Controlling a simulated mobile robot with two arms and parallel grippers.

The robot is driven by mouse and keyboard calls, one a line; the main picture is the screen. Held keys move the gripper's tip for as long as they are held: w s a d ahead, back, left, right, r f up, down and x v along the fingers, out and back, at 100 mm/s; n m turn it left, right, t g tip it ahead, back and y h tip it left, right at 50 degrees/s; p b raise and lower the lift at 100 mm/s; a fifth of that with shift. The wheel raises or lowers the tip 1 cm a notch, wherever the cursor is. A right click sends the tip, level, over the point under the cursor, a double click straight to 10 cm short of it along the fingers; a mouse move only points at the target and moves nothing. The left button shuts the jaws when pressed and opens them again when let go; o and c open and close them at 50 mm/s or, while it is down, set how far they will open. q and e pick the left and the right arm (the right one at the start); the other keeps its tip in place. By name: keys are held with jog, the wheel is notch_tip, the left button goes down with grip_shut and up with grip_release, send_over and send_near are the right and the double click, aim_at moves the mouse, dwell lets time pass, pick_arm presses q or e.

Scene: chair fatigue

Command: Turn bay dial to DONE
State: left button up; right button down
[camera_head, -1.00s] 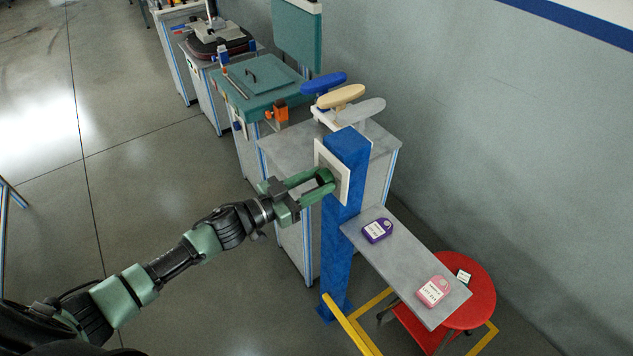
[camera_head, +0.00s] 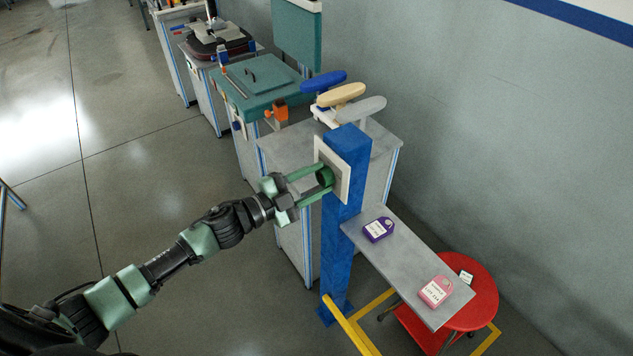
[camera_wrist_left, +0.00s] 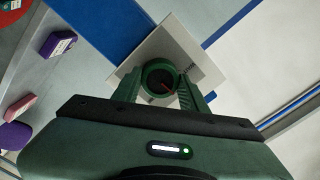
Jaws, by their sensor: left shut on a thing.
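The bay dial (camera_head: 325,177) is a dark green round knob on a pale square plate (camera_head: 345,185), fixed to a blue post (camera_head: 336,245). My left gripper (camera_head: 318,182) reaches it from the left, with one green finger on each side, shut on the dial. The plate (camera_wrist_left: 178,45) looks tilted there. My right gripper is not seen.
A yellow rail (camera_head: 350,325) is at the post's foot. Benches line the wall behind; floor at left is clear.

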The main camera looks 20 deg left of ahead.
pick_arm(q)
jog(key=m+b, duration=0.2)
jog(key=m, duration=0.4)
jog(key=shift+f+m, duration=0.15)
jog(key=shift+m, duration=0.15)
jog(key=m+b, duration=0.2)
jog(key=m, duration=0.4)
jog(key=shift+b, duration=0.4)
jog(key=o, duration=1.4)
jog(key=b+v, duration=0.2)
jog(key=v, duration=0.5)
jog(key=shift+s+a, duration=0.25)
jog(key=shift+s, duration=0.1)
